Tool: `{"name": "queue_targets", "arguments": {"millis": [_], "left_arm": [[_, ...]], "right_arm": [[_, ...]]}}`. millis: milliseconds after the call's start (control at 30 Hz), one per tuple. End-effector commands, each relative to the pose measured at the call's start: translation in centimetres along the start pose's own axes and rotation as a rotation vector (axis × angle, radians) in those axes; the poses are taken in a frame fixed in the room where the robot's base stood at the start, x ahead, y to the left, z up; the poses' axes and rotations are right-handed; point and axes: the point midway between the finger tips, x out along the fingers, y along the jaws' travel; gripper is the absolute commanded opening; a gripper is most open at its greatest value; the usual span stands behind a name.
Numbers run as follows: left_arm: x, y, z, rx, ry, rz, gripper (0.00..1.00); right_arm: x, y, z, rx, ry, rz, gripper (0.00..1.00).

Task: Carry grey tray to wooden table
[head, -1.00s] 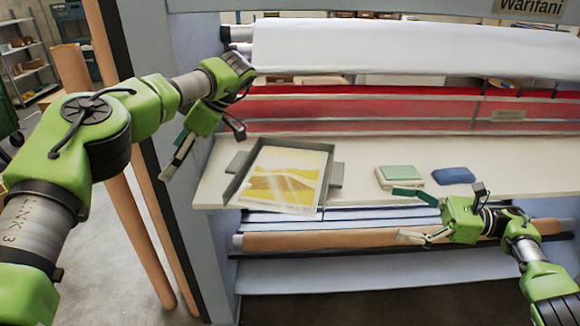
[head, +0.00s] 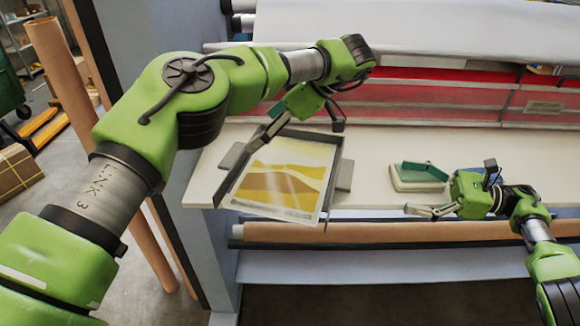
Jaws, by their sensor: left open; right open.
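The grey tray (head: 334,192) lies on the white shelf of the laminator, its front edge close to the shelf's front edge. It has a tab handle on its left and right sides and holds a yellow and white landscape print (head: 284,180). My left gripper (head: 294,138) is open and empty over the tray's back edge; I cannot tell whether a finger touches it. My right gripper (head: 421,187) is open and empty in front of the shelf, to the right of the tray. No wooden table shows in view.
A pale green-topped block (head: 413,184) sits on the shelf behind my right gripper, which partly hides it. Red panels (head: 450,97) and a white roll (head: 420,30) rise behind the shelf. Brown rolls (head: 62,75) stand at left. A cardboard box (head: 15,172) lies on the floor.

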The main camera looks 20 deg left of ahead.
Motion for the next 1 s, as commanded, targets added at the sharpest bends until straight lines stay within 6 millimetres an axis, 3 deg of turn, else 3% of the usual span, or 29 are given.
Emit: {"name": "queue_targets", "arguments": {"millis": [167,600,800,1000], "left_arm": [[2.4,-0.1,-0.1,-0.001,0.0,-0.004,0.96],[10.8,-0.1,-0.1,-0.001,0.001,-0.004,0.96],[12.7,-0.1,-0.1,-0.002,0.0,-0.003,0.96],[13.2,-0.1,-0.1,-0.002,0.0,-0.002,0.96]], "right_arm": [[2.4,0.2,0.0,-0.002,-0.002,0.004,0.96],[10.7,0.1,0.1,0.0,-0.003,0.001,0.96],[12.7,0.0,0.1,0.0,-0.001,0.0,0.96],[13.2,0.0,0.0,0.0,-0.001,0.0,0.96]]}}
